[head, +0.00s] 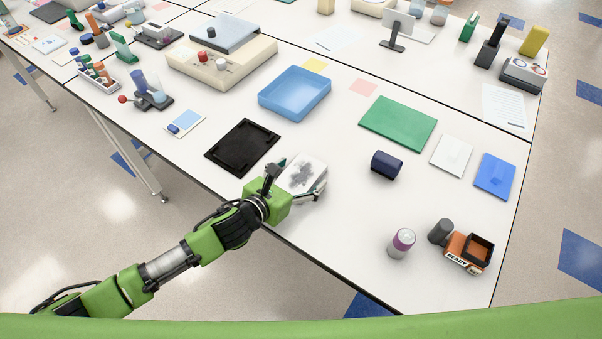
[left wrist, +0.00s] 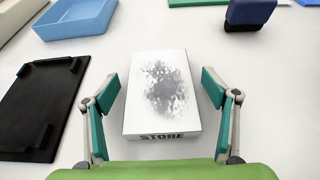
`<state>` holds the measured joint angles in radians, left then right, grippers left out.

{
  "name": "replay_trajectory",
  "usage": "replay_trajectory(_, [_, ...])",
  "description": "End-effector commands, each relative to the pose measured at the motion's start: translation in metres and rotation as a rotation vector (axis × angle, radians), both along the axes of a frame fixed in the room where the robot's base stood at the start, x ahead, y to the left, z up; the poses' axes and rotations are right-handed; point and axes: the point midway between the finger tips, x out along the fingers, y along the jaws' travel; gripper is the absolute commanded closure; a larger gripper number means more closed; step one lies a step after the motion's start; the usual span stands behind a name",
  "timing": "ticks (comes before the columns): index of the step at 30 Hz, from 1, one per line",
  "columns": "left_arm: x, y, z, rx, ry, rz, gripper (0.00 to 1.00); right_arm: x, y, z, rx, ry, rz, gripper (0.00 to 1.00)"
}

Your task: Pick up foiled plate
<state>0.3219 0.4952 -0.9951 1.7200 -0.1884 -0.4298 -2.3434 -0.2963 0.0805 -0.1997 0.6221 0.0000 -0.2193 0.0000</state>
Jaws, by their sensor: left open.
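The foiled plate (left wrist: 160,88) is a white block with a mottled grey top and the word STORE on its near side. It lies flat on the table and also shows in the head view (head: 304,172), partly hidden by my gripper. My left gripper (left wrist: 160,92) is open, with one finger on each side of the plate and gaps visible between fingers and plate. In the head view my left gripper (head: 296,180) reaches over the table's front edge. My right gripper is not in view.
A black tray (head: 215,154) lies just left of the plate. A blue bin (head: 294,106) stands behind it.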

Motion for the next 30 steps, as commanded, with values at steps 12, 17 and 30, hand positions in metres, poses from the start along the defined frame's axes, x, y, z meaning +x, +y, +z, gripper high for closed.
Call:
replay_trajectory(12, [0.0047,-0.0038,-0.0029,0.0,0.0,-0.001,0.37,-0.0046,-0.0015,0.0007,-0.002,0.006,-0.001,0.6])
replay_trajectory(17, [0.0045,-0.0038,-0.003,0.0,0.0,-0.001,0.65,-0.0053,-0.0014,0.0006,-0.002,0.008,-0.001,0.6])
replay_trajectory(30, [0.0054,-0.0038,0.0048,-0.001,-0.001,-0.001,0.65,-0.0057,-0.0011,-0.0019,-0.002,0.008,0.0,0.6])
